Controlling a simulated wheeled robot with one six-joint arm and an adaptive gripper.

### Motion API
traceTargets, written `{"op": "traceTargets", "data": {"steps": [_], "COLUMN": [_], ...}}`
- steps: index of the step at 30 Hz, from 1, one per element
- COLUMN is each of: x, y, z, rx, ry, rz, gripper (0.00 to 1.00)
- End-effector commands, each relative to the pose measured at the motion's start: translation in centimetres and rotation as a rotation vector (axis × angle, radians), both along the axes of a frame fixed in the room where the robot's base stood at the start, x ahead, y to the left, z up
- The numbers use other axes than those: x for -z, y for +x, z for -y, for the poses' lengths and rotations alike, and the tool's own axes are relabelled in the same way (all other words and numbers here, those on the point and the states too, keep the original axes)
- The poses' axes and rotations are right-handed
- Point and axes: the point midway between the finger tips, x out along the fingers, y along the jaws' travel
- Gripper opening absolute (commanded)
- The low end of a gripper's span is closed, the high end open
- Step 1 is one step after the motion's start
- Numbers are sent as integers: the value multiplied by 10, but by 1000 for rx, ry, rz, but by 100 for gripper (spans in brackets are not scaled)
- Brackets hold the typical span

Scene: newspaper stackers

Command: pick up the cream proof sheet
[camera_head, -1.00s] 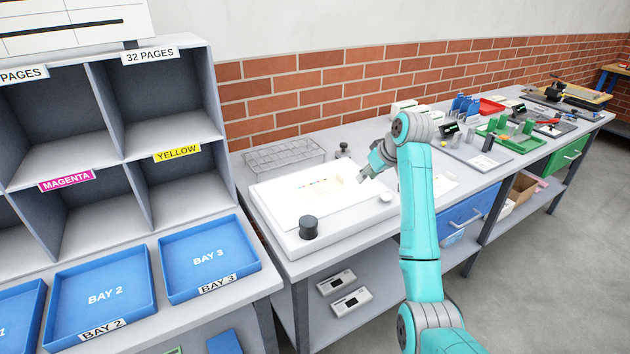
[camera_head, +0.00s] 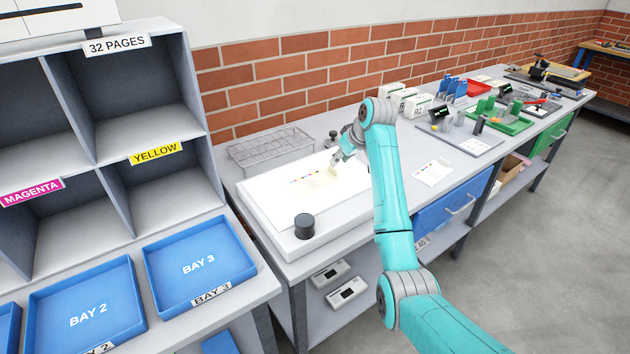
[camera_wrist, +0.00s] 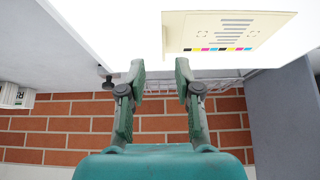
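The cream proof sheet (camera_head: 318,182) lies on the white lit panel (camera_head: 270,206) on the bench, with a row of coloured squares along one edge. In the wrist view the sheet (camera_wrist: 225,32) shows printed lines, colour patches and a narrow raised-looking tab at its left edge. My gripper (camera_head: 335,172) is at the sheet's right end in the head view; I cannot tell whether it touches. In the wrist view my gripper (camera_wrist: 160,68) is open, with nothing between its fingers. The sheet appears just beyond the fingertips, mostly to the right.
A black knob (camera_head: 304,226) stands at the panel's front corner. A wire rack (camera_head: 268,148) sits behind the panel. A white printed sheet (camera_head: 432,172) lies to the right, with white boxes (camera_head: 410,100) behind. Blue trays (camera_head: 199,266) and shelves stand at left.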

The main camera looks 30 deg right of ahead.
Motion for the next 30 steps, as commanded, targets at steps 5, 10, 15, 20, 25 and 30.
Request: {"op": "traceTargets", "data": {"steps": [5,10,15,20,25,30], "x": [22,37,41,41,41,40], "y": [13,23,25,25,25,25], "z": [-6,-6,-6,-6,-6,-6], "rx": [-1,-1,0,0,0,0], "ry": [2,1,0,0,0,0], "rz": [-3,-2,-1,-1,-1,-1], "gripper": [33,33,33,26,0,0]}}
